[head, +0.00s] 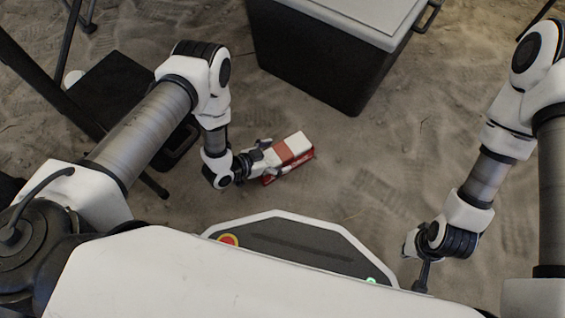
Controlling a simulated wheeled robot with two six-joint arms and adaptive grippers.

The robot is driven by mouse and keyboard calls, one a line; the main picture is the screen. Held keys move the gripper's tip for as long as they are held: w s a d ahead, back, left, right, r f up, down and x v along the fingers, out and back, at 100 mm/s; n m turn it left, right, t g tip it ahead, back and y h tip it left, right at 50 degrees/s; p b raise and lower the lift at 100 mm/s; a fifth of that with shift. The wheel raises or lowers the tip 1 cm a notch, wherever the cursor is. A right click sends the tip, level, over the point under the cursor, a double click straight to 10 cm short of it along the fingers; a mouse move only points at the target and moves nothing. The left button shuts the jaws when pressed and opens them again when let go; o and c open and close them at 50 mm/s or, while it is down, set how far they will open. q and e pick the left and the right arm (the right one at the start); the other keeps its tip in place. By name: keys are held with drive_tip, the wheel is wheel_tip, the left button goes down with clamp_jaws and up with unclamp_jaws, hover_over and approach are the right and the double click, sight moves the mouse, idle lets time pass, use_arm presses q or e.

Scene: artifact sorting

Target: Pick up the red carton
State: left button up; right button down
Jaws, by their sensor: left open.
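The red carton (284,155) is a small box with a white end and a red side, and it lies on the sandy ground just in front of my base. My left gripper (268,155) is at the carton's left end, with its fingers open around or right beside it. I cannot tell whether the fingers touch it. Part of the carton's left end is hidden by the gripper. My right gripper (421,283) points down beside my base at the lower right, away from the carton, and its fingers are too small to read.
A large dark bin with a grey lid (330,60) stands behind the carton. A black case (118,95) and dark legs of a stand are at the left. Sandy ground to the right of the carton is clear.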

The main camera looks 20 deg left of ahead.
use_arm(q)
drive_tip(key=shift+r, duration=0.1)
drive_tip(key=c, duration=1.5)
drive_tip(key=shift+o, duration=0.2)
drive_tip(key=shift+w+r+p, duration=0.1)
drive_tip(key=shift+p, duration=0.2)
